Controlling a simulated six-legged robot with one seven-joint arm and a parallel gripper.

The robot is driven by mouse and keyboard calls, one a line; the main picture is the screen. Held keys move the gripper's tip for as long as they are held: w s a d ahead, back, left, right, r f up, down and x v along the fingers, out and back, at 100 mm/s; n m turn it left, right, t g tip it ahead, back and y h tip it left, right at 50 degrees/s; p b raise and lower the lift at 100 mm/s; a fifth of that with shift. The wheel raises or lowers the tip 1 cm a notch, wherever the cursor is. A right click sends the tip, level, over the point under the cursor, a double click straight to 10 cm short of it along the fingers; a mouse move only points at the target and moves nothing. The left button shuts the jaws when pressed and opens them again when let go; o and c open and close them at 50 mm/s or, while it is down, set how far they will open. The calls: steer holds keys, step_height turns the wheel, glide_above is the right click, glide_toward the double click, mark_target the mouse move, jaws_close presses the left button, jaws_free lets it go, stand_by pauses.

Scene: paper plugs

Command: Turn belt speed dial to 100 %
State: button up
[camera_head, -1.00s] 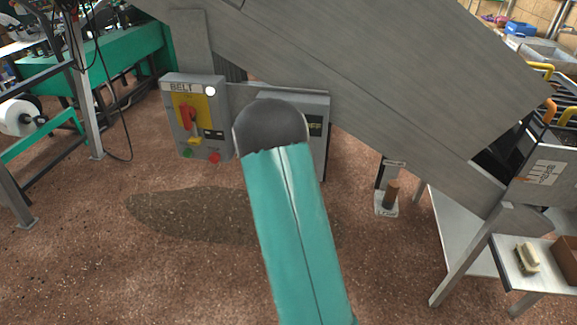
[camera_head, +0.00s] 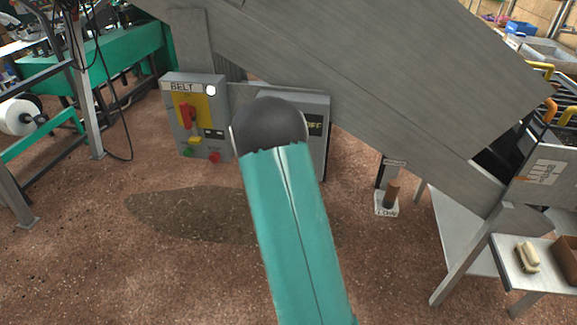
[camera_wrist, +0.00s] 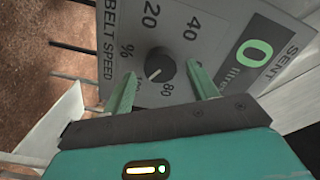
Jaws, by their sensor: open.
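The belt speed dial (camera_wrist: 160,65) is a small round dark knob on a grey panel (camera_wrist: 205,20) in the wrist view. Printed 20, 40 and 80 stand around it, with BELT SPEED and % at its left. A pale mark shows on the knob's lower left. My gripper (camera_wrist: 163,86) is open, with one green finger to the left and one to the right of the knob. I cannot tell whether either finger touches it. In the head view my arm hides the dial and the gripper; part of a grey box (camera_head: 318,150) shows behind the arm.
In the head view, a BELT switch box (camera_head: 180,85) with a red handle (camera_head: 187,115) stands left of my arm. A large grey chute (camera_head: 400,70) slopes above, and a small lever (camera_head: 391,190) stands at the right.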

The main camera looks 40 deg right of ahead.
steer(key=v, duration=1.2)
